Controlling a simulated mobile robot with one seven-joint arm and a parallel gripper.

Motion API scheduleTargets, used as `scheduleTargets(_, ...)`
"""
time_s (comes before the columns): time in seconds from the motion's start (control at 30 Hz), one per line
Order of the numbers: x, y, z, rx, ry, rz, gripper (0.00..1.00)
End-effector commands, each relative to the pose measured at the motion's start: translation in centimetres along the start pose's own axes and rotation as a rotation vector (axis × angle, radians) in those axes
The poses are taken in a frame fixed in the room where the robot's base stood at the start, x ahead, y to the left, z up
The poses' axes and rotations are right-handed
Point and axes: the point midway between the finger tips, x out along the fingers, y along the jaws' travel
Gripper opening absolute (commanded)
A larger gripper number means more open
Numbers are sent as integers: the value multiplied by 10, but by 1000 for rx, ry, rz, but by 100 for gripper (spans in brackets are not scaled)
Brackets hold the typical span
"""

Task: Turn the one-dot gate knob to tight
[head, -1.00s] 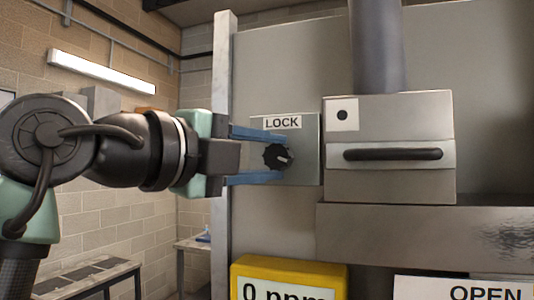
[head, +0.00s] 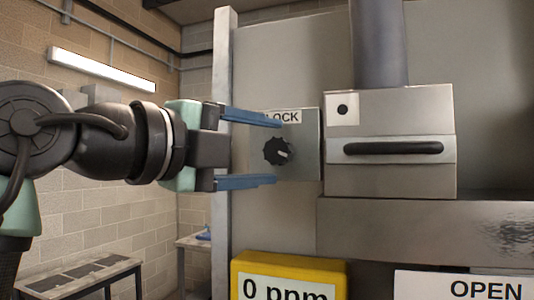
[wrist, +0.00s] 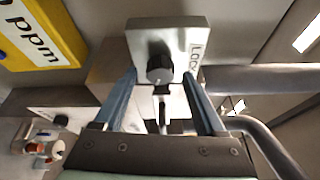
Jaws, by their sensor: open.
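The black knob (head: 278,151) sits on a grey box labelled LOCK (head: 310,150). A pale pointer mark on it faces right and slightly down. Just right stands a metal gate housing (head: 390,120) with a one-dot plate (head: 342,109) and a dark bar handle (head: 393,148). My gripper (head: 276,152) is open, its blue fingers above and below the knob in the head view, clear of it. In the wrist view the knob (wrist: 160,69) lies between and beyond the open fingers (wrist: 160,85). No "tight" marking is readable.
A yellow meter (head: 290,277) reading 0 ppm is below the lock box. A sign reading OPEN (head: 485,288) is at the lower right. A pale upright post (head: 223,60) stands behind my gripper. A grey pipe (head: 378,45) rises above the gate.

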Motion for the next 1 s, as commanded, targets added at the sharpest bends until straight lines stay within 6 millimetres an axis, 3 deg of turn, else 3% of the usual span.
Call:
scheduleTargets(0.3, -69, 3, 0, 3, -3, -3, 73)
scheduleTargets(0.5, -103, 2, 0, 1, -3, -1, 73)
scheduleTargets(0.7, -117, 1, 0, 1, -1, -1, 73)
scheduleTargets(1.0, -118, 0, 0, 0, 0, 0, 73)
